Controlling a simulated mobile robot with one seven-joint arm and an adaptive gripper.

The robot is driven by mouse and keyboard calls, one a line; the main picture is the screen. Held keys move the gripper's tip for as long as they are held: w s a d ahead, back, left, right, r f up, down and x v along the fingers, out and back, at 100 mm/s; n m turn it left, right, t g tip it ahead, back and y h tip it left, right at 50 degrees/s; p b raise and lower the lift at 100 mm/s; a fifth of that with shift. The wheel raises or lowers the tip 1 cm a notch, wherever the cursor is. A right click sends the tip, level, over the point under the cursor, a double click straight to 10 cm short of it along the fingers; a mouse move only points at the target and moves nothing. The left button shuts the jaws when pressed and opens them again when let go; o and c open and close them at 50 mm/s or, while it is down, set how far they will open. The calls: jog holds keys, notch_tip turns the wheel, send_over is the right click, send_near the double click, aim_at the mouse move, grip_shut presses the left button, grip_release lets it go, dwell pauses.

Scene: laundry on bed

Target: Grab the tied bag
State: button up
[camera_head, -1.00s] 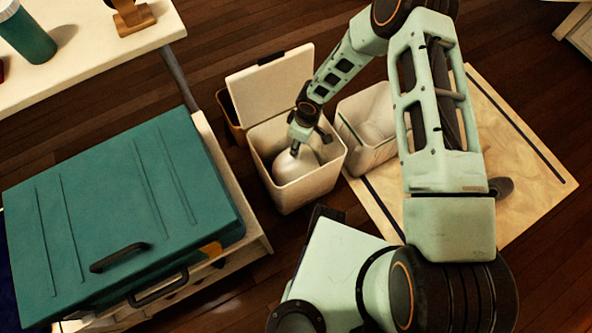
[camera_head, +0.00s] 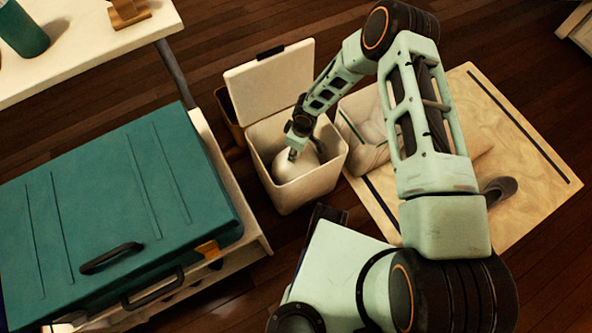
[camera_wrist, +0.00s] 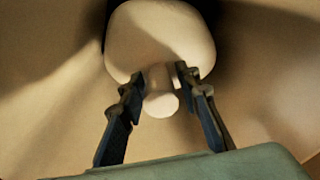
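The tied bag (camera_head: 292,169) is a pale, rounded bag inside a white bin (camera_head: 306,196) with its lid raised. In the wrist view the bag (camera_wrist: 160,40) shows as a smooth cream bulge with a narrow neck and a rounded knot end (camera_wrist: 160,104) toward me. My gripper (camera_wrist: 160,78) is open, with one dark finger on each side of the neck. A small gap shows at the left finger; the right fingertip is close to the neck, and contact there is unclear. In the head view my gripper (camera_head: 292,153) reaches down into the bin, at the bag's top.
A second white bin (camera_head: 353,150) with pale contents stands right of the first, partly behind my arm. A tan mat (camera_head: 530,165) holds a dark slipper (camera_head: 501,190). A teal suitcase (camera_head: 100,200) lies at left. A white table (camera_head: 75,62) is at upper left.

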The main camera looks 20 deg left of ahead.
grip_shut()
jog(key=shift+r, duration=0.15)
